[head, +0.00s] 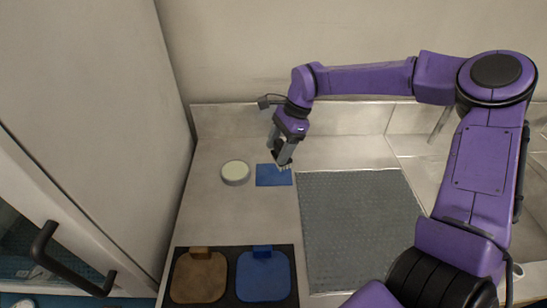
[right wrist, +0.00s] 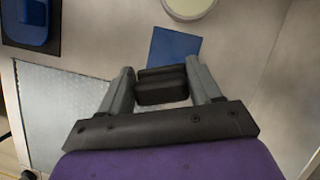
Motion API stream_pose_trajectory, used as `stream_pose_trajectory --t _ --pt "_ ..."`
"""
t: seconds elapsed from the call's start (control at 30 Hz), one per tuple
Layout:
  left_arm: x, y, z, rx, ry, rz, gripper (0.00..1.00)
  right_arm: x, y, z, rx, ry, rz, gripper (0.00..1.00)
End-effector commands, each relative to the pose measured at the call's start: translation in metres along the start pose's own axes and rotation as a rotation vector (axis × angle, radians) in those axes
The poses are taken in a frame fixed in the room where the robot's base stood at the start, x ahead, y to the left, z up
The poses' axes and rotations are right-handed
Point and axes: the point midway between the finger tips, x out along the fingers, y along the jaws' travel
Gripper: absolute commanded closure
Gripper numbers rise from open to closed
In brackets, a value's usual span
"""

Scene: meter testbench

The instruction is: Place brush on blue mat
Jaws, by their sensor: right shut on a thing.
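The blue mat (head: 270,179) lies flat on the counter beside the wall. It also shows in the right wrist view (right wrist: 176,46), beyond my fingertips. My right gripper (head: 283,160) is over the mat's upper right part, pointing down. It is shut on the brush (right wrist: 162,88), a dark block between the two grey fingers in the right wrist view. In the head view only small dark and pale parts show at the fingertips. I cannot tell whether the brush touches the mat. My left gripper is not in view.
A round pale-topped dish (head: 235,172) stands just left of the mat. A grey textured mat (head: 360,225) lies to the right. A black tray (head: 232,251) with a brown pad (head: 199,280) and a blue pad (head: 264,279) is at the front. A tall cabinet (head: 100,110) stands on the left.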

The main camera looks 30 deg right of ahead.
Motion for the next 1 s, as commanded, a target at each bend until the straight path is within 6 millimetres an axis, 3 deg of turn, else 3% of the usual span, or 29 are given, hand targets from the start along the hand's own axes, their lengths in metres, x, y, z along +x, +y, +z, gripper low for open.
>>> stream_pose_trajectory --t 0.2,0.37,0.73,0.77,0.8,0.83,1.0 --pt "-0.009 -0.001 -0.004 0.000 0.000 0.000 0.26 0.028 -0.013 0.004 0.000 0.003 0.006 0.70" --pt "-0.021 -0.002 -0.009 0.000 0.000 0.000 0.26 0.049 -0.012 -0.007 0.000 0.002 0.004 0.70" --pt "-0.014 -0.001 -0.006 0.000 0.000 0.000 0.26 0.057 -0.012 -0.010 -0.001 -0.001 0.001 0.70" --pt "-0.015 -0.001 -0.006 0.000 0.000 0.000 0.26 0.056 -0.012 -0.010 -0.001 -0.001 0.001 0.30" --pt "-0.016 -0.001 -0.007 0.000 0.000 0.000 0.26 0.055 -0.012 -0.010 -0.001 0.000 0.001 0.17" --pt "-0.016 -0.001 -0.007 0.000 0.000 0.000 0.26 0.056 -0.012 -0.010 -0.001 0.000 0.001 0.11" --pt "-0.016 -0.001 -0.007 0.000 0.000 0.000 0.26 0.055 -0.012 -0.010 -0.001 0.000 0.001 0.11"
